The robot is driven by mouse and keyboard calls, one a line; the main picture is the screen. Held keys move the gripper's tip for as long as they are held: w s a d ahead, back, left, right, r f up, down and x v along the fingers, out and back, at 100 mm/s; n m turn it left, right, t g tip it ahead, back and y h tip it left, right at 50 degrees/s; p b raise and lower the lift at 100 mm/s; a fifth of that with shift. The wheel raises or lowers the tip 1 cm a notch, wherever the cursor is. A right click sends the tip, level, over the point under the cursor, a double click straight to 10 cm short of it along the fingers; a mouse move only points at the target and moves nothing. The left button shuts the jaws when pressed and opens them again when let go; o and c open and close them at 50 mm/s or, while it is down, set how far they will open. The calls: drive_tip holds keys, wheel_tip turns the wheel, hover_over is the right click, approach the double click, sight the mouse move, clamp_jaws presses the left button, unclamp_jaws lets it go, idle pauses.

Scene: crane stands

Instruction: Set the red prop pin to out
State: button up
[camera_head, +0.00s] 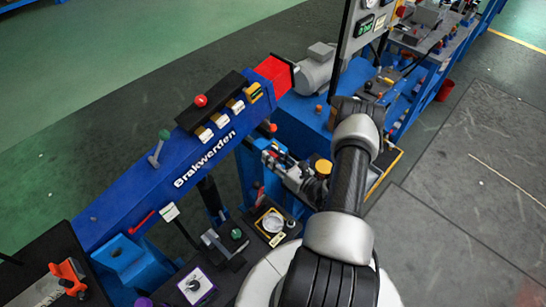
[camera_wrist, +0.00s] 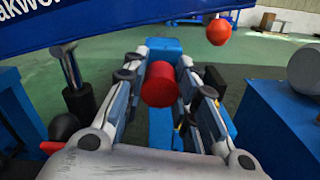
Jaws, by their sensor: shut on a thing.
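A blue post or bar lies behind and below the pin. In the head view my gripper (camera_head: 270,153) reaches left under the blue boom marked "Brakwerden" (camera_head: 150,182).
A red ball (camera_wrist: 219,32) hangs close above right of my fingers. A dark cylinder (camera_wrist: 80,100) stands at left. The boom passes overhead. Open floor lies at right.

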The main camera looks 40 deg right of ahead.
clamp_jaws()
drive_tip(key=shift+s+d, duration=0.1)
drive_tip(key=shift+s, duration=0.3)
drive_tip(key=s, duration=0.8)
drive_tip(key=shift+d, duration=0.3)
